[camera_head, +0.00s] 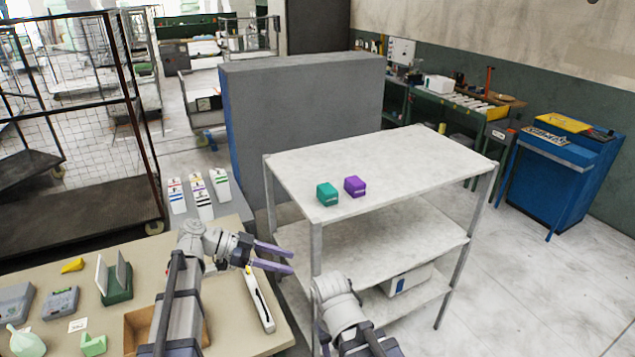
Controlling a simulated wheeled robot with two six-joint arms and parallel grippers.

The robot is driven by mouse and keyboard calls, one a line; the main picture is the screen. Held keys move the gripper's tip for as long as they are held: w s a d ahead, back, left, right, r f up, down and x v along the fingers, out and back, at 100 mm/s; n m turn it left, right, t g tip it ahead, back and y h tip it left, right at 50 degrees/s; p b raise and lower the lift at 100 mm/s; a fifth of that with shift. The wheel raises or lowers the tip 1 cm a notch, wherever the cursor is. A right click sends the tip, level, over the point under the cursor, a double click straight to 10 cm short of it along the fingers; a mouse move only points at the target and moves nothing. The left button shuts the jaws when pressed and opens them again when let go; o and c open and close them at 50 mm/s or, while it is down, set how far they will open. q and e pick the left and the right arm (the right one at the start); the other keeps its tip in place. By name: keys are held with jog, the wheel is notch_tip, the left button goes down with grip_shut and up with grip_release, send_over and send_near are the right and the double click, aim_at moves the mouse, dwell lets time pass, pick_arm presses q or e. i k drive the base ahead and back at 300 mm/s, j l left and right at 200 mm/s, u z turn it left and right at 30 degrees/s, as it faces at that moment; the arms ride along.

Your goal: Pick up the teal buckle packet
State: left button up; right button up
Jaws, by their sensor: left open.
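The teal buckle packet (327,194) is a small teal block on the top of the white shelf unit (410,170), near its left front edge. A purple packet (355,186) sits just to its right, a small gap apart. My left gripper (291,260) is open and empty, its purple-grey fingers pointing right, in front of the shelf's left side. It is lower in the picture than the teal packet and apart from it. My right arm (338,303) comes in at the bottom centre; I cannot make out its gripper fingers.
A beige table (238,335) at lower left holds several items, with a long white and black object (258,299) near its right edge. Behind the shelf stands a grey cabinet (300,100). A white box (408,281) lies on a lower shelf. Most of the shelf top is clear.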

aim_at(328, 196)
jog(key=i+l+u, duration=0.25)
jog(key=i+l, duration=0.15)
jog(key=l, duration=0.15)
jog(key=i+l+u, duration=0.3)
jog(key=l, duration=0.35)
jog(key=i+l+u, duration=0.15)
jog(key=l, duration=0.2)
jog(key=i+l+u, duration=0.1)
jog(key=l, duration=0.25)
jog(key=i, duration=0.05)
